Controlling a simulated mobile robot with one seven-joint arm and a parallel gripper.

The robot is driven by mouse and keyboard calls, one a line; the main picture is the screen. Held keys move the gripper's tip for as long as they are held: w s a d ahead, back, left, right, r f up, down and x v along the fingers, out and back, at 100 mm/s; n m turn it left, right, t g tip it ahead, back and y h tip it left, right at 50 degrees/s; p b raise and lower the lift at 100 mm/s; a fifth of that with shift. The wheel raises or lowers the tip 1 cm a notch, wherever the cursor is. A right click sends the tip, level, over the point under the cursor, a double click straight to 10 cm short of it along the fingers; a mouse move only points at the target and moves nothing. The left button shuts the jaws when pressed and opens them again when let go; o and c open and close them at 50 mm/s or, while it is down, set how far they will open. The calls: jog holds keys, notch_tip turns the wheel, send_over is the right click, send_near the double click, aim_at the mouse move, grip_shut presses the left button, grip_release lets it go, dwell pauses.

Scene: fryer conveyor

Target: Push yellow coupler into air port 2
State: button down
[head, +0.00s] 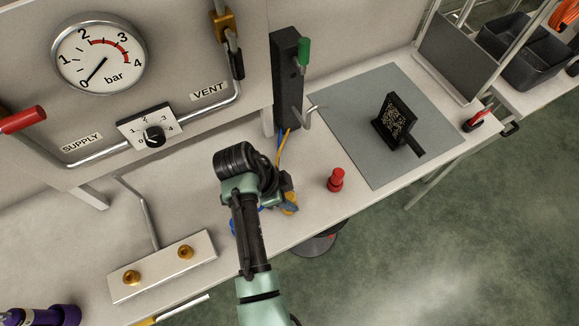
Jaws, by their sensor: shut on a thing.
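My gripper (284,200) is over the bench's front part, mostly hidden behind my own wrist. It is shut on a yellow piece, which I take for the yellow coupler (291,209); only a small part of it shows, by the fingers. A pale block (160,270) with two brass ports stands to the left, well apart from my gripper. One brass port (131,278) is on its left and the other (186,252) on its right. No port numbers are readable, so I cannot tell which is air port 2.
A red fitting (336,180) stands on the bench right of my gripper. A grey mat (350,105) bears a dark stand with a code plate (395,122). A panel with a pressure gauge (98,55) rises behind. Bench between gripper and block looks mostly clear.

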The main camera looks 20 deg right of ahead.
aim_at(289, 196)
jog(key=shift+r+p, duration=2.2)
jog(key=shift+r, duration=0.3)
